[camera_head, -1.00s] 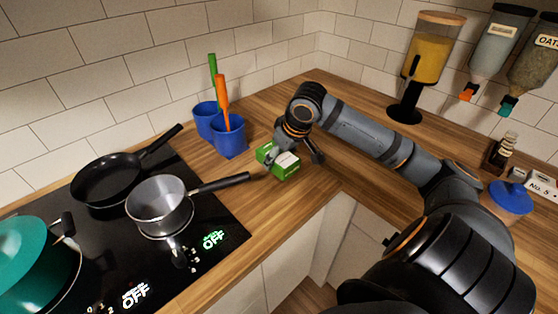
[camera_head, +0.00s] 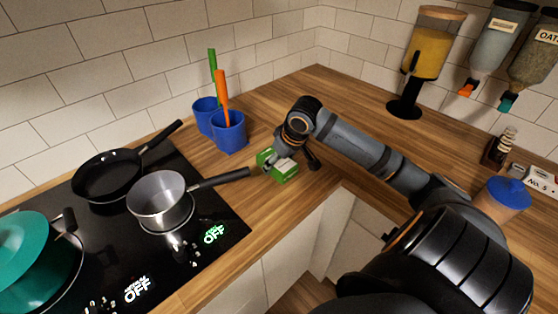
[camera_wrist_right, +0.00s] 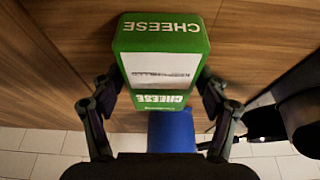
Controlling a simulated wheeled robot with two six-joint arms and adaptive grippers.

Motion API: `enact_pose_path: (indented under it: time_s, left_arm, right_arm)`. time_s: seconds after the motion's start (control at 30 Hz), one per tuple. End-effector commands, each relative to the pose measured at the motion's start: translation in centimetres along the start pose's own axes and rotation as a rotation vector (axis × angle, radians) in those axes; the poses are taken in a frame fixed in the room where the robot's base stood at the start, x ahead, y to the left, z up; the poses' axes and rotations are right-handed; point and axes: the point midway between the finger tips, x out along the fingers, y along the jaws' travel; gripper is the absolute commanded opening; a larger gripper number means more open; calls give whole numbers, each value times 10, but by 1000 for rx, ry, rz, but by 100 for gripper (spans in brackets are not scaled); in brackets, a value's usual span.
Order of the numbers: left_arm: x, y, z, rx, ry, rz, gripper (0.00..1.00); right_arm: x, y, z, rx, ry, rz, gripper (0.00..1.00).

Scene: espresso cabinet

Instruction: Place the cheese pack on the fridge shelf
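The cheese pack (camera_head: 286,176) is a green box with a white label, lying on the wooden counter near its inner corner. It fills the top middle of the right wrist view (camera_wrist_right: 161,70), with "CHEESE" lettering upside down there. My right gripper (camera_head: 294,160) is low over the pack. In the wrist view its open fingers (camera_wrist_right: 160,90) straddle the pack, one on each side and very close to it; contact cannot be made out. My left gripper is not in view. No fridge or shelf shows.
Blue utensil cups (camera_head: 229,134) stand behind the pack. A saucepan (camera_head: 160,202), a black frying pan (camera_head: 105,178) and a teal pot (camera_head: 25,255) are on the hob at left. Dispensers (camera_head: 425,50) and a blue-lidded jar (camera_head: 507,192) are at right. Counter (camera_head: 262,222) in front is clear.

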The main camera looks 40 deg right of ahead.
Motion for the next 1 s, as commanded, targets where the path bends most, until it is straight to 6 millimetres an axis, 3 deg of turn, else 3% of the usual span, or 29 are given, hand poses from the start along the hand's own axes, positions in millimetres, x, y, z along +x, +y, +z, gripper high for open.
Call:
enact_pose_path:
  time_s: [0.37,0.67,1.0]
  left_arm:
    - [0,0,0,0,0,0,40]
    - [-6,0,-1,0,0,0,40]
    - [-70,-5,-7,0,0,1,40]
  right_arm:
    - [-1,0,-1,0,1,1,88]
    - [-35,2,-2,-7,-1,10,88]
    - [-78,0,-5,-3,-6,1,88]
